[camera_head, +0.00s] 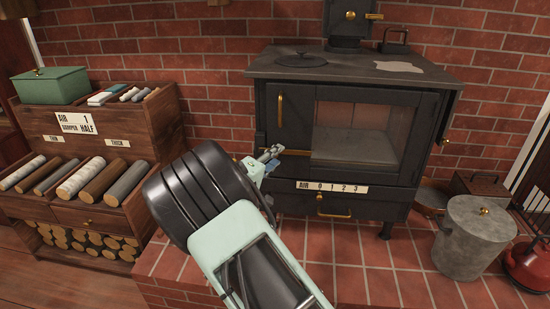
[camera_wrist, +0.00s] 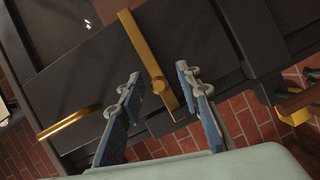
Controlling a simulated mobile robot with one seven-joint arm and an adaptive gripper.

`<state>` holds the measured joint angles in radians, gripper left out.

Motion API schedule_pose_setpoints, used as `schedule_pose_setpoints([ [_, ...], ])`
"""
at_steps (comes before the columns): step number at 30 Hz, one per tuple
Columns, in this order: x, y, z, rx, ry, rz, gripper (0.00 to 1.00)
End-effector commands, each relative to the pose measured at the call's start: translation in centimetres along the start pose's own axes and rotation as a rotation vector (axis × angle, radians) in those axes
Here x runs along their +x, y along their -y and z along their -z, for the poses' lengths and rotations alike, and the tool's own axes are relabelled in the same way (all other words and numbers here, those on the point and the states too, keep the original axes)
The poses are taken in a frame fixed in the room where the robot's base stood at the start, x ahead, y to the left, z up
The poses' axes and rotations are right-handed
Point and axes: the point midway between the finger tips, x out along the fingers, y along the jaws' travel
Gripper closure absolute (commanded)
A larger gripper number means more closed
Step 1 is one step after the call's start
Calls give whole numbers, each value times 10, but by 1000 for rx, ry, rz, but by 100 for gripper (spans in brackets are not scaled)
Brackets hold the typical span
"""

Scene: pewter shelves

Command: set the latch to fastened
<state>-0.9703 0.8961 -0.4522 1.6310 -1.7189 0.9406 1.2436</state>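The latch is a brass bar (camera_wrist: 143,48) on the dark stove front, with a small pivot piece near its lower end in the wrist view. In the head view the latch (camera_head: 298,152) lies roughly level, below the upright brass handle (camera_head: 280,108) and left of the glass; fingers hide part of it. My gripper (camera_head: 271,153) is at the stove's left front. In the wrist view my gripper (camera_wrist: 157,84) is open, one finger on each side of the bar. I see gaps beside the bar; whether either finger touches it is unclear.
The black stove (camera_head: 400,195) stands on a red tiled hearth. A wooden shelf (camera_head: 140,120) with logs is at left. A lidded metal bin (camera_head: 470,245) and a red kettle (camera_head: 530,265) stand at right. The tiles before the stove are partly clear.

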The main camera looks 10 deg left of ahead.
Motion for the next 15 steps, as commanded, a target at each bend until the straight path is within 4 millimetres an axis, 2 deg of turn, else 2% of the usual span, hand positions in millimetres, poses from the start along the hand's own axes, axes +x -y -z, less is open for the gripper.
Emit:
schedule_pose_setpoints([
  [15,-98,1,1,-1,-3,3,68],
])
